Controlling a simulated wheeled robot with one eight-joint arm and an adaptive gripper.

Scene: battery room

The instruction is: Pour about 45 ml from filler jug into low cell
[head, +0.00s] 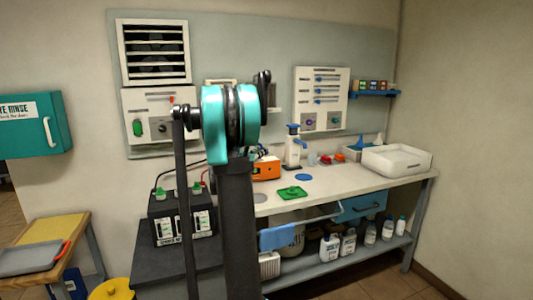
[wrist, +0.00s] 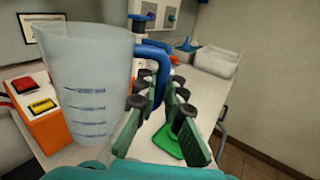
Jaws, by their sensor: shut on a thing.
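The filler jug (wrist: 85,85) is a translucent cup with dark blue measuring lines and a blue handle (wrist: 153,52). It fills the left of the wrist view and stands close to upright; I cannot make out its liquid level. My gripper (wrist: 158,90) is shut on the jug's handle, with its green fingers on either side. In the head view my arm hides the gripper and jug. The dark battery (head: 182,218), with green caps on top and white level labels on its front, sits at the left. I cannot tell which cell is low.
An orange box (head: 266,170) with red and yellow buttons, also in the wrist view (wrist: 48,128), stands behind the jug. A green tray (head: 292,193), blue disc (head: 304,178), white bottle (head: 293,152) and white basin (head: 397,161) are on the bench. Cables rise behind the battery.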

